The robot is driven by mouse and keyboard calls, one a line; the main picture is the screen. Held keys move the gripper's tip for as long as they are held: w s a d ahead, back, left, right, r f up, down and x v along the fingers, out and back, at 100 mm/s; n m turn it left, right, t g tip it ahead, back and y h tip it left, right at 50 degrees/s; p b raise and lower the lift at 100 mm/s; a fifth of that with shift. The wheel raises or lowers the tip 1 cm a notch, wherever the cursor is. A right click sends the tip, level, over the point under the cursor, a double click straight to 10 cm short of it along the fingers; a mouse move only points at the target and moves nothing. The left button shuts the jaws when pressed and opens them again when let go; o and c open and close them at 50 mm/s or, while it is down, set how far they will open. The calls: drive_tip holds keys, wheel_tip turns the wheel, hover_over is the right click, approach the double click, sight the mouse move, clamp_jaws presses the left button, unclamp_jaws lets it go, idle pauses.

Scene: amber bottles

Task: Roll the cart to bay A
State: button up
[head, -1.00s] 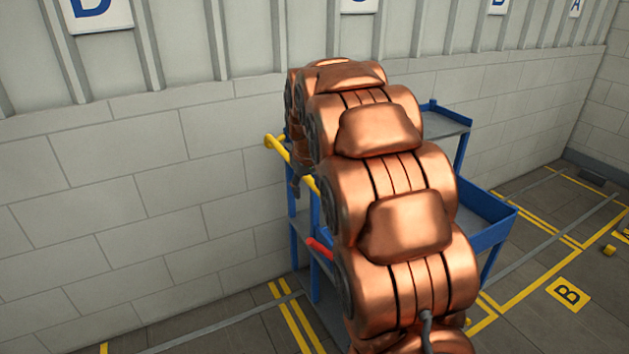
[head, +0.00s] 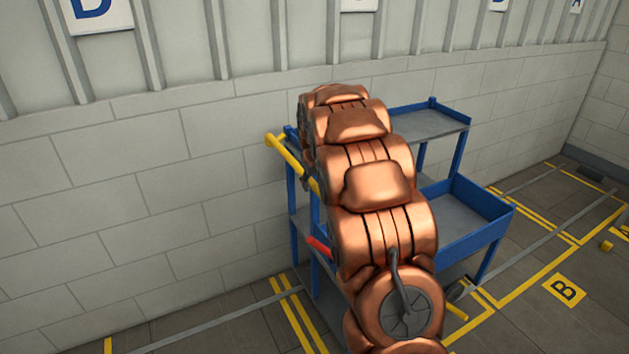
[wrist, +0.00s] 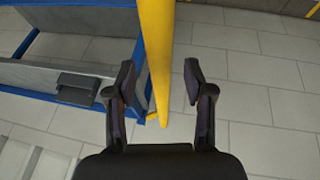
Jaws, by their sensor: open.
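The cart (head: 462,215) has a blue frame and grey shelves and stands by the wall in the head view. Its yellow handle (head: 290,160) is at its left end; my arm covers part of the cart and handle. In the wrist view the yellow handle (wrist: 157,50) runs between the fingers of my open gripper (wrist: 158,82); I cannot tell whether they touch it. My gripper is hidden in the head view. Bay A's wall sign (head: 577,5) is at the top right, and a partly cut-off yellow floor plate (head: 621,232) is at the right edge.
A red lever-like part (head: 320,246) shows low on the cart. A yellow B floor plate (head: 563,290) lies right of the cart among yellow bay lines. The wall (head: 130,190) runs close behind the cart.

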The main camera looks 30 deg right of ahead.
drive_tip(key=shift+x, duration=1.05)
drive_tip(key=shift+c, duration=0.2)
clamp_jaws()
